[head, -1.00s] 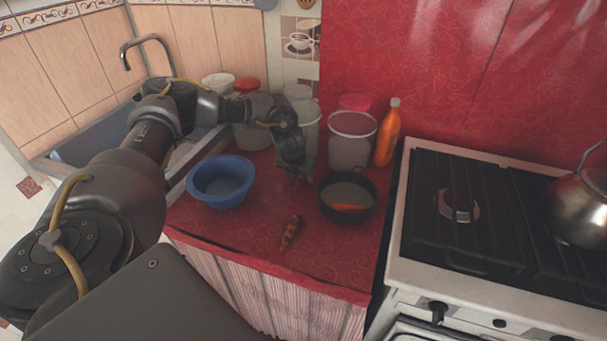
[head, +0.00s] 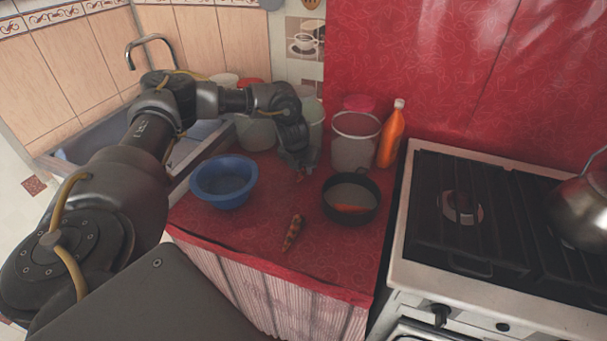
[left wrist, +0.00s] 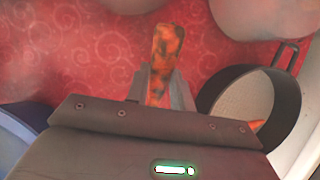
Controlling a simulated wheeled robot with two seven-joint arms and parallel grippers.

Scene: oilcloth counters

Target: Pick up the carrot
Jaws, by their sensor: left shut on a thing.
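My left gripper (head: 301,171) is over the red counter, between the blue bowl and the dark pot. In the left wrist view its fingers are shut on a mottled orange carrot (left wrist: 167,48), which sticks out beyond the fingertips. In the head view only a small orange bit of it shows at the fingertips. A second orange-brown carrot (head: 293,232) lies on the counter nearer the front edge, apart from the gripper. My right gripper is not in view.
The blue bowl (head: 224,184) stands left of the gripper. The dark pot (head: 350,214), with an orange piece inside, stands right. Behind are a clear bucket (head: 355,142) and an orange bottle (head: 391,136). The stove (head: 402,250) is at right. The front counter has free room.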

